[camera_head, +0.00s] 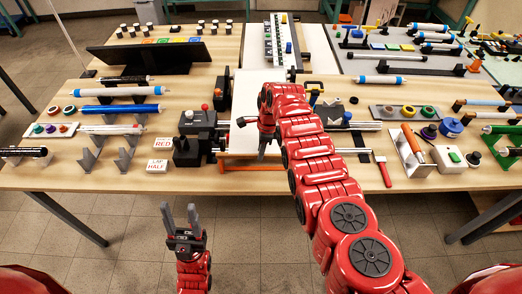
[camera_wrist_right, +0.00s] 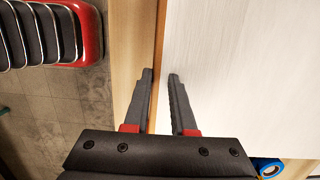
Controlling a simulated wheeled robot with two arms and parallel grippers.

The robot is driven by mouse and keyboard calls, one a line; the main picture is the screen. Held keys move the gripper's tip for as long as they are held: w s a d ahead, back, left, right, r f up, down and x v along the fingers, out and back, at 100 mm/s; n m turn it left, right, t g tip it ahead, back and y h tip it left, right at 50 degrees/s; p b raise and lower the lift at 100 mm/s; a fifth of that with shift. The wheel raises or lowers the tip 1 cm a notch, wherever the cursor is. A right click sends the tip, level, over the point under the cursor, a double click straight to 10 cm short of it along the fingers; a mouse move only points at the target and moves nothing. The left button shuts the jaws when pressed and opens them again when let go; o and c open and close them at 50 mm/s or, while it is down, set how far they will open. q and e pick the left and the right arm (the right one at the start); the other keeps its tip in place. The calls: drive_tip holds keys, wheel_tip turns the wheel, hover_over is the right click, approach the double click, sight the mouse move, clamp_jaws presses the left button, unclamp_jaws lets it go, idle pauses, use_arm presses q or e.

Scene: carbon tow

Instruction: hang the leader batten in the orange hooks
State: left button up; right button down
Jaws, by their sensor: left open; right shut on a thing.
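The leader batten looks to be the narrow wooden strip (camera_head: 236,156) along the near edge of a pale sheet (camera_head: 243,112) at the table's front; it also shows in the right wrist view (camera_wrist_right: 161,40). My right gripper (camera_head: 262,155) reaches down over it and is shut on it, its fingertips (camera_wrist_right: 162,76) on either side of the strip. An orange piece (camera_head: 238,168) shows low at the table's front edge, just below the batten; I cannot make out its hook shape. My left gripper (camera_head: 181,212) is open and empty, in front of the table, fingers pointing up.
A black machine block (camera_head: 190,150) stands left of the sheet, with RED (camera_head: 162,143) and HALF (camera_head: 157,165) cards beside it. A red-handled brush (camera_head: 383,170) lies to the right. Rods, spools and stands crowd both sides. My right arm covers the middle.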

drive_tip(key=shift+f, duration=0.2)
drive_tip(key=c, duration=0.7)
unclamp_jaws()
drive_tip(key=shift+o, duration=0.2)
drive_tip(key=shift+w+r, duration=0.15)
drive_tip(key=shift+r, duration=0.35)
drive_tip(key=shift+d+r, duration=0.1)
drive_tip(key=shift+r, duration=0.25)
drive_tip(key=r+b, duration=0.1)
drive_tip(key=r, duration=0.1)
drive_tip(key=r+b, duration=0.1)
drive_tip(key=r, duration=0.1)
drive_tip(key=d+r, duration=0.1)
drive_tip(key=r, duration=0.1)
drive_tip(key=shift+r+b, duration=0.15)
drive_tip(key=shift+b, duration=0.25)
wheel_tip(320, 180, up, 9)
drive_tip(key=d, duration=0.1)
drive_tip(key=shift+d+b, duration=0.25)
drive_tip(key=shift+b, duration=0.2)
